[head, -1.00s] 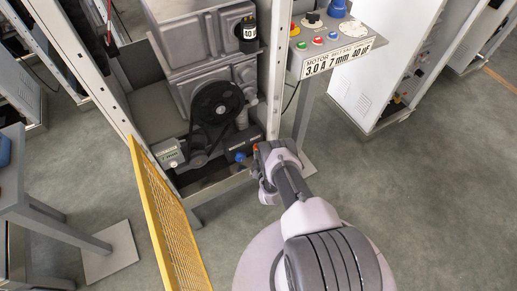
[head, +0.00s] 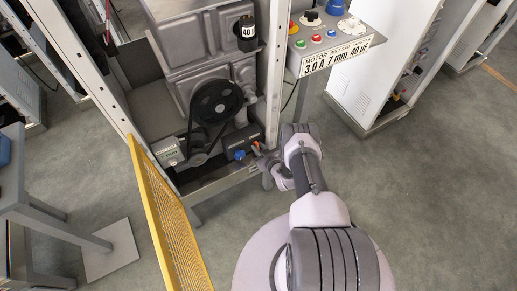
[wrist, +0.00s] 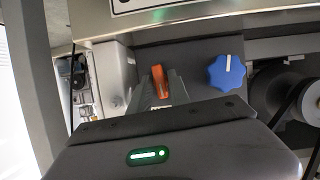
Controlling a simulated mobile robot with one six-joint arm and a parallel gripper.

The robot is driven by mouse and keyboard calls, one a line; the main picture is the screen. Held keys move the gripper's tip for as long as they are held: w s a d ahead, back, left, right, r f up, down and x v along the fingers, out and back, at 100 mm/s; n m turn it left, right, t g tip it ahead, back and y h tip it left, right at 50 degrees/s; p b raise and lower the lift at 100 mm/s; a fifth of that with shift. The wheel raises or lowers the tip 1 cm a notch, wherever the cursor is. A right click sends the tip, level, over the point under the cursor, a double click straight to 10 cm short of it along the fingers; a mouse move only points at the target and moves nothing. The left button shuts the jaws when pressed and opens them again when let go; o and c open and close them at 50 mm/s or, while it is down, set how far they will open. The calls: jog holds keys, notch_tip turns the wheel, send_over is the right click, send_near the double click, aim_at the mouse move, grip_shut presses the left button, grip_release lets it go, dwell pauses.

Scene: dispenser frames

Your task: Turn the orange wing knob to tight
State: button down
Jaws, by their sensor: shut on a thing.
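The orange wing knob (wrist: 158,78) stands on a dark panel in the wrist view, its wing pointing roughly up and down the picture. My gripper (wrist: 159,88) has one grey finger on each side of it and is shut on it. The knob's lower part is hidden between the fingers, and no tight mark can be read. In the head view, my gripper (head: 261,152) reaches the right end of the low unit inside the machine frame. Only a small orange patch (head: 257,145) shows there.
A blue knob (wrist: 227,73) with a white line sits right of the orange one; it also shows in the head view (head: 239,154). A black belt pulley (head: 216,101) is above. A yellow mesh guard (head: 166,220) stands at left. Frame posts flank the opening.

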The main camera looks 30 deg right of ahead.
jog(key=shift+d+m, duration=0.1)
jog(key=shift+m, duration=0.3)
dwell(0.3)
jog(key=c, duration=1.4)
grip_release()
jog(key=shift+c, duration=0.2)
jog(key=p+v, duration=0.6)
jog(key=v, duration=1.1)
jog(key=shift+d+r+p, duration=0.15)
jog(key=shift+d+p, duration=0.1)
jog(key=shift+p, duration=0.15)
jog(key=shift+s, duration=0.1)
